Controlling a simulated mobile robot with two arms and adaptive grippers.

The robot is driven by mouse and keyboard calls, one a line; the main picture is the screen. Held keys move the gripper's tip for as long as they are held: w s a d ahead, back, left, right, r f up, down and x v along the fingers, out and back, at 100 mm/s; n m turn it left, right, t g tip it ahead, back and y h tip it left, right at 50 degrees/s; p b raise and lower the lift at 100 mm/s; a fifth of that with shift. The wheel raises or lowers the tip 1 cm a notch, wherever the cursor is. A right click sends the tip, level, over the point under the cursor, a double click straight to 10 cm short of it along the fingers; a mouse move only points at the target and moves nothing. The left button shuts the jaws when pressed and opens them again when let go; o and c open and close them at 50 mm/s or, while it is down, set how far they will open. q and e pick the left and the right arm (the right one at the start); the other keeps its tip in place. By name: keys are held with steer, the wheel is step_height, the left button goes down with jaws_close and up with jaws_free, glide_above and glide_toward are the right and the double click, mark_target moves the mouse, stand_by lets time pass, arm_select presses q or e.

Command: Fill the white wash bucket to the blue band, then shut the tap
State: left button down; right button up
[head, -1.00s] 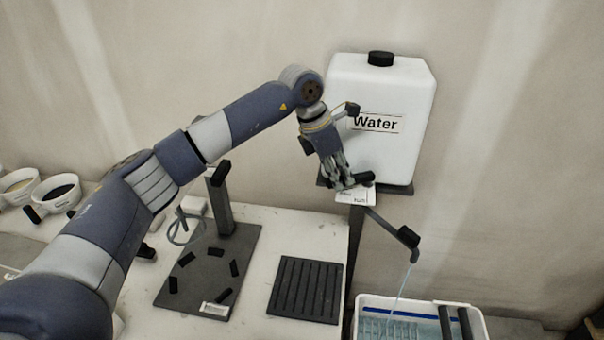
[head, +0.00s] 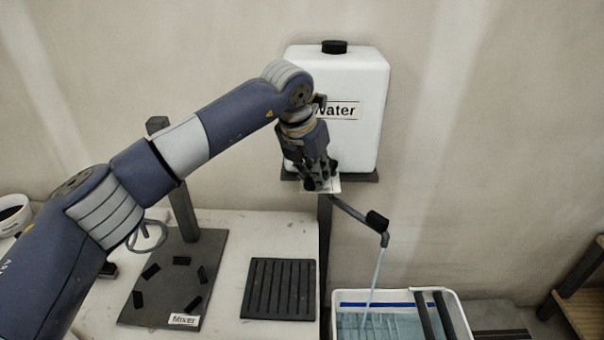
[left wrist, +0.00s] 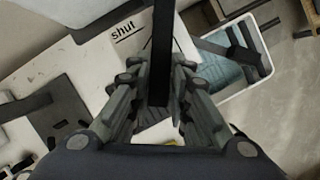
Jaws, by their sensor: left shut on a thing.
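The white water tank (head: 345,75) stands on a shelf against the wall. My left gripper (head: 320,184) is below its front, at the tap. In the left wrist view my left gripper (left wrist: 158,82) is shut on the black tap handle (left wrist: 161,45), beside a card marked "shut" (left wrist: 122,35). From the spout (head: 384,238) a water stream (head: 374,275) falls into the white wash bucket (head: 457,308). Water (head: 402,323) stands in it, and the blue band (head: 375,304) shows along the far inner wall, above the visible water. The near part of the bucket is cut off. My right gripper is out of view.
Two dark bars (head: 433,316) cross the bucket's right part. On the pale table are a black ribbed mat (head: 279,289) and a dark mixer stand (head: 178,275). A wooden shelf (head: 590,300) stands at the right edge.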

arm_select(q)
steer(key=shift+r, duration=0.2)
steer(key=c, duration=1.5)
jaws_free()
steer(key=shift+f, duration=0.1)
steer(key=v, duration=1.2)
